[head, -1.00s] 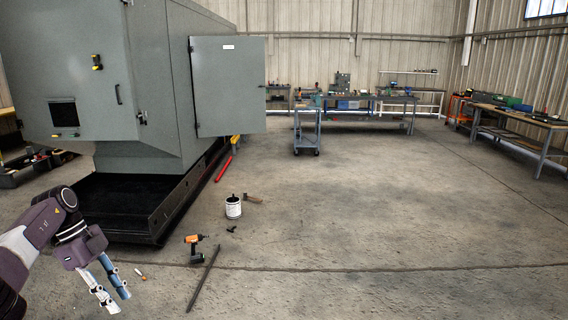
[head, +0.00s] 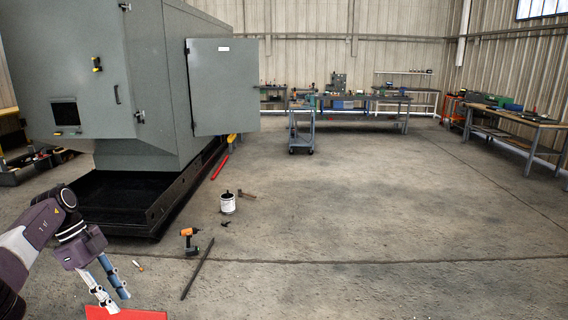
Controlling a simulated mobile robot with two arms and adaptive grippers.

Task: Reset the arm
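My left arm comes in at the lower left of the head view. Its gripper (head: 116,300) points down over the floor, with its two fingers apart and nothing between them. A flat red thing (head: 128,314) shows at the bottom edge, just below the fingertips. My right arm and gripper are not in view. A large grey enclosure (head: 75,85) with an open door (head: 222,88) stands at the left, on a black base (head: 120,200).
On the floor lie an orange drill (head: 188,240), a dark bar (head: 198,268), a white bucket (head: 227,204), a hammer (head: 246,194) and a red bar (head: 219,167). A cart (head: 301,130) and workbenches (head: 515,125) stand at the back and right. The middle floor is clear.

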